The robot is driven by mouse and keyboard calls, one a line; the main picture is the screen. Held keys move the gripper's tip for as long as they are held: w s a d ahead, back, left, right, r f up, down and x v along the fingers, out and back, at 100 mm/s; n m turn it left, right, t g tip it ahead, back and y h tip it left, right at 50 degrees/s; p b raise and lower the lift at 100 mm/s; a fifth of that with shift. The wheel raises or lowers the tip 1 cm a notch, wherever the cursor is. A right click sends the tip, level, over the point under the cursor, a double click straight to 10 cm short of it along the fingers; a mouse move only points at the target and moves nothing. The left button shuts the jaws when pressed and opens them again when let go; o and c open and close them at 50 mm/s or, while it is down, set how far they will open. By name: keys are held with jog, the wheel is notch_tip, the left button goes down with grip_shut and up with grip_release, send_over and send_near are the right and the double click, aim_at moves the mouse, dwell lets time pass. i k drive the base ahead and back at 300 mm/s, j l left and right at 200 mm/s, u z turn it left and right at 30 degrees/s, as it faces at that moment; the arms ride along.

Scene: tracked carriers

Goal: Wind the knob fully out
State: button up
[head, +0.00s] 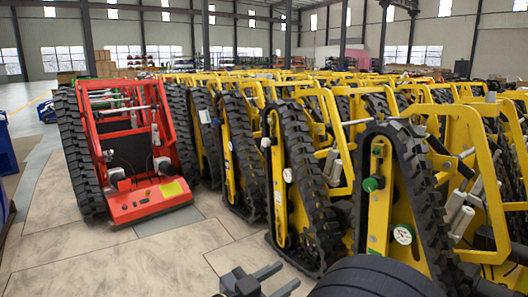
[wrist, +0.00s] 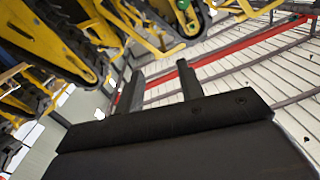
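How far the knob is wound out cannot be told. My gripper (head: 290,273) is at the bottom of the head view, below and left of the knob and well apart from it. Its two fingers are spread with nothing between them, as the wrist view (wrist: 159,67) also shows. I cannot pick out the knob in the wrist view.
A red tracked carrier (head: 146,199) stands at the left, apart from tightly packed rows of yellow carriers. The neighbouring yellow carrier's black track (head: 308,185) stands left of the knob. Bare floor (head: 150,265) lies at the front left. A blue object (head: 6,150) is at the left edge.

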aim_at(265, 142)
jog(key=i+j, duration=0.1)
jog(key=i, duration=0.5)
jog(key=i+j, duration=0.15)
jog(key=i, duration=0.4)
jog(key=i+j+z, duration=0.1)
jog(key=i, duration=0.5)
jog(key=i+j, duration=0.15)
jog(key=i, duration=0.4)
jog(key=i+j, duration=0.15)
jog(key=i, duration=0.4)
